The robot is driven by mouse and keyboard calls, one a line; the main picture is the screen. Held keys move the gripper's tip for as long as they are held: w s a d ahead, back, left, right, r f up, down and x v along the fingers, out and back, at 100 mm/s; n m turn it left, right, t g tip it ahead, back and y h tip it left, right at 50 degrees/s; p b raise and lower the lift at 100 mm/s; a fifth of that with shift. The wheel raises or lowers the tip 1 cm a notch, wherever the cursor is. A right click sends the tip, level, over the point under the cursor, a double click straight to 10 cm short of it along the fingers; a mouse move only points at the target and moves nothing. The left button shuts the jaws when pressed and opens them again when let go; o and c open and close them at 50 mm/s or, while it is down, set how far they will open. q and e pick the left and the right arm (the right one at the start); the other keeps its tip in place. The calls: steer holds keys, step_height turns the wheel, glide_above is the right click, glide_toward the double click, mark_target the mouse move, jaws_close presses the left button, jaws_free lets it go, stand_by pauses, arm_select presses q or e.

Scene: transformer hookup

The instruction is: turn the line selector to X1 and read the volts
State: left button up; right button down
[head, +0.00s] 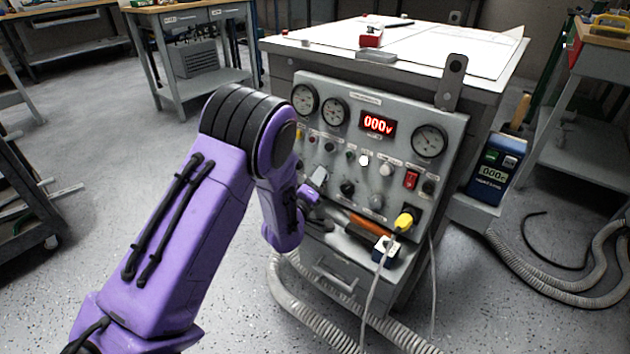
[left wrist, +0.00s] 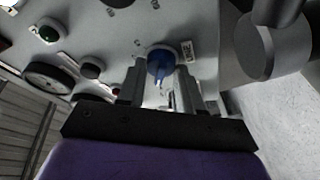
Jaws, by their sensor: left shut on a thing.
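The grey instrument panel (head: 330,150) stands on the front of the bench. Its red digital display (head: 378,124) reads 000V. The line selector (left wrist: 160,66) is a blue knob with a light pointer mark, beside a small label that seems to read LINE, in the left wrist view. My left gripper (head: 318,186) is at the lower left of the panel. In the left wrist view its fingers (left wrist: 163,82) stand on both sides of the knob, shut on it. In the head view the knob is hidden by my gripper. The position marks are too small to read. My right gripper is out of view.
Dial gauges (head: 430,140), small knobs and a red switch (head: 411,179) fill the panel. A blue meter (head: 490,172) stands right of the bench. Grey hoses (head: 550,270) lie on the floor.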

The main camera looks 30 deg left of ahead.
arm_select(q)
steer(key=shift+m, duration=0.3)
steer(key=m+t+h+b, duration=0.1)
steer(key=m, duration=0.3)
steer(key=shift+f+b, duration=0.15)
steer(key=shift+b, duration=0.2)
steer(key=shift+m+t+h+b, duration=0.3)
steer(key=shift+m+h, duration=0.25)
steer(key=shift+m, duration=0.6)
steer(key=shift+m+t+h+b, duration=0.2)
steer(key=shift+m+h+b, duration=0.3)
steer(key=shift+m, duration=0.65)
steer(key=shift+a, duration=0.1)
steer(key=o, duration=1)
steer(key=shift+s, duration=0.1)
steer(key=s, duration=0.3)
steer(key=s+f, duration=0.1)
steer(key=s, duration=0.3)
steer(key=s+p, duration=0.1)
steer(key=s, duration=0.2)
steer(key=shift+s+d+f, duration=0.15)
steer(key=shift+d, duration=0.05)
